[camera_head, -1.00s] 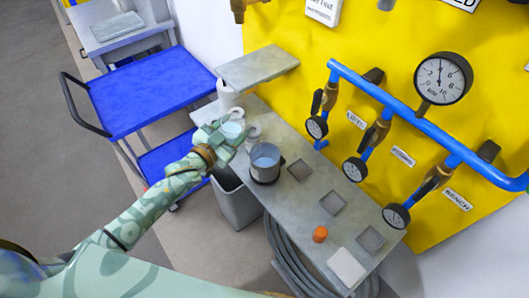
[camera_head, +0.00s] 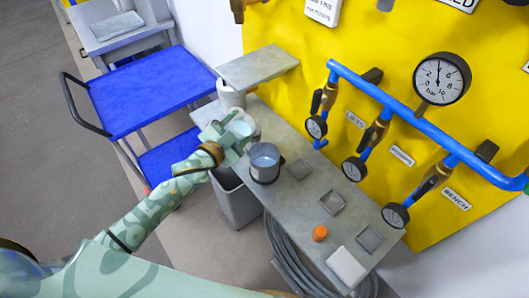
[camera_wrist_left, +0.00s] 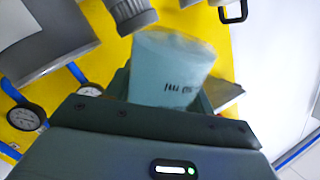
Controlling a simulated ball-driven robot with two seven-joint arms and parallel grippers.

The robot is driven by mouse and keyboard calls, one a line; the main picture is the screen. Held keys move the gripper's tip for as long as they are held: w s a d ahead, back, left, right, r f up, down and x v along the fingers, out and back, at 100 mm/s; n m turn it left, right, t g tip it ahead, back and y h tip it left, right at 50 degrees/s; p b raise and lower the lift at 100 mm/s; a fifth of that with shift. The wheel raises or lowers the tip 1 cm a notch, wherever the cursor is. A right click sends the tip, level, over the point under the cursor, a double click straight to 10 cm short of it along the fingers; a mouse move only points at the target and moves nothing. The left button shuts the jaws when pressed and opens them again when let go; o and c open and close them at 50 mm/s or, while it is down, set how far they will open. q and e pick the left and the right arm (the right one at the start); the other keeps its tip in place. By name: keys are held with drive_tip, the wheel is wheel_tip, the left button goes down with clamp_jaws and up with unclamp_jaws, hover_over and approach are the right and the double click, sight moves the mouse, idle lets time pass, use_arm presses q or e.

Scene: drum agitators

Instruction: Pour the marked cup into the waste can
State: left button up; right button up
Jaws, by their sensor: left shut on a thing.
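My left gripper (camera_head: 232,137) is shut on a pale blue cup (camera_head: 242,125), at the left end of the grey bench. In the left wrist view the cup (camera_wrist_left: 170,72) stands between the fingers and carries dark stroke marks on its wall. I cannot tell whether it is tilted or what is in it. The waste can (camera_head: 238,206), a grey bin, stands on the floor below the bench's front edge. The gripper and cup are above and behind the can's mouth, which the arm and bench partly hide. My right gripper is out of view.
A dark-based pot with blue contents (camera_head: 265,162) stands on the bench (camera_head: 290,200), just right of the gripper. A white cylinder (camera_head: 230,97) is behind it. An orange cap (camera_head: 320,233) lies farther right. A blue cart (camera_head: 150,90) stands at the left, and grey hose hangs below the bench.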

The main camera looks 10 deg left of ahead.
use_arm(q)
drive_tip(key=shift+d+r+m, duration=0.2)
drive_tip(key=shift+r+m, duration=0.25)
drive_tip(key=shift+m, duration=0.25)
idle(0.4)
drive_tip(key=shift+a+f+m+y+b, duration=0.1)
drive_tip(key=shift+f+m+y+b, duration=0.3)
drive_tip(key=shift+m, duration=0.4)
idle(0.5)
drive_tip(key=shift+r+m+y+p, duration=0.4)
drive_tip(key=shift+r+m, duration=0.45)
drive_tip(key=shift+m, duration=0.55)
idle(2.4)
drive_tip(key=shift+s+d+f+m, duration=0.15)
drive_tip(key=shift+d+f+m, duration=0.25)
drive_tip(key=shift+d+m, duration=0.35)
idle(1.0)
